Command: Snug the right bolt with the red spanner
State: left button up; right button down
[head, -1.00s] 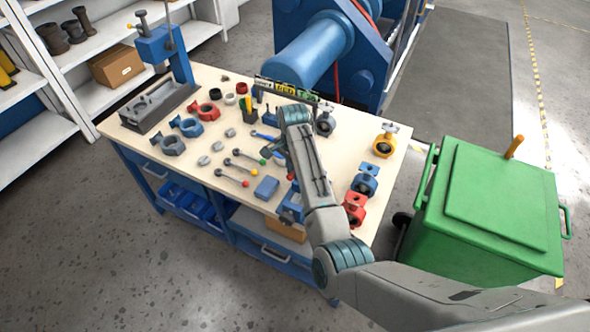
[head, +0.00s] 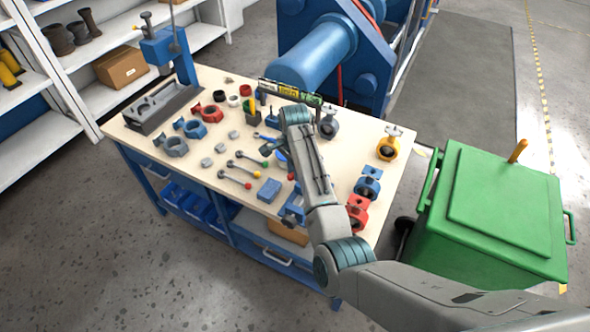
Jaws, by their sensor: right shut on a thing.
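My right arm reaches in from the lower right over the workbench (head: 215,84). My right gripper (head: 268,146) is low over the middle of the bench, small and partly hidden by its own wrist. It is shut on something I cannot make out. I cannot pick out the red spanner or the right bolt; they are too small or behind my arm. A blue round part (head: 282,156) shows beside the wrist. A blue fixture (head: 292,208) stands near the bench's front, partly covered by my forearm. My left gripper is out of view.
Levers with red, yellow and green knobs (head: 246,164) lie left of my gripper. A blue press (head: 165,48) stands back left. A green bin (head: 495,215) is beside the bench. A blue cylinder machine (head: 320,55) stands behind.

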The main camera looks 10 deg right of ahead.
jog(key=shift+s+d+r+n, duration=0.2)
jog(key=shift+s+d+n, duration=0.1)
jog(key=shift+n, duration=0.3)
jog(key=shift+s+d+n, duration=0.7)
jog(key=shift+d+n, duration=0.1)
jog(key=shift+n, duration=0.35)
jog(key=shift+s+d+n, duration=0.65)
jog(key=shift+d+n, duration=0.1)
jog(key=shift+n, duration=0.4)
jog(key=shift+f, duration=0.1)
jog(key=shift+s+r, duration=0.1)
jog(key=shift+r, duration=0.85)
jog(key=shift+a+r, duration=0.1)
jog(key=shift+r, duration=2.35)
